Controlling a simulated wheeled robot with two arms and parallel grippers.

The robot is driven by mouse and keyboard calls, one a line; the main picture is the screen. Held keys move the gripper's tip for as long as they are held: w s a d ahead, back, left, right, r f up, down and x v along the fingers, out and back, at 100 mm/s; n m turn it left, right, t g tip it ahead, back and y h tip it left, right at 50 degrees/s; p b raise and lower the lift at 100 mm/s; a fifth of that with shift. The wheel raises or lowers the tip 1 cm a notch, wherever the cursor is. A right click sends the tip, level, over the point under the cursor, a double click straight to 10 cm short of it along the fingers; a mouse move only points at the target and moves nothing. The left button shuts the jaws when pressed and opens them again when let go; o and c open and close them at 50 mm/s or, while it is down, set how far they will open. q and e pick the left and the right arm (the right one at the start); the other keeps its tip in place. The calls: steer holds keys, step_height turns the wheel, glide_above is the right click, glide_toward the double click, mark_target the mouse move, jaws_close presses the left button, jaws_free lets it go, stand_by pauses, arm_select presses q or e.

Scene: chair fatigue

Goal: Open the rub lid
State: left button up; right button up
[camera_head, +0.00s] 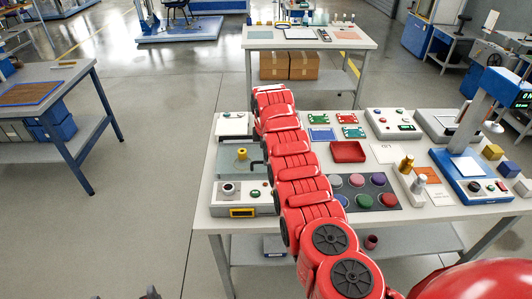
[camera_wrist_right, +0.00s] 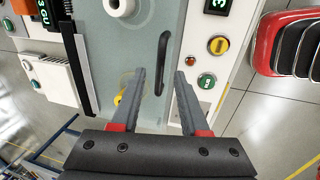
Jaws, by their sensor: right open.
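The rub machine's lid (camera_wrist_right: 135,45) is a flat, see-through grey-green panel with a black bar handle (camera_wrist_right: 161,65) along one edge. The lid (camera_head: 232,165) looks flat and closed on the machine at the left of the near table in the head view, partly behind my red right arm. My right gripper (camera_wrist_right: 160,78) is open and empty, with the lower part of the handle between its fingers in the picture; I cannot tell whether they touch it. The head view hides this gripper behind the arm. Dark parts at the bottom left edge may be my left gripper (camera_head: 126,296), mostly cut off.
The machine's control panel (camera_wrist_right: 205,75) has a red button, a yellow-ringed knob and a green button beside the handle.

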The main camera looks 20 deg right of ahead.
steer(key=shift+w+f, duration=0.15)
steer(key=shift+f, duration=0.8)
steer(key=shift+d, duration=0.1)
jaws_close()
stand_by(0.8)
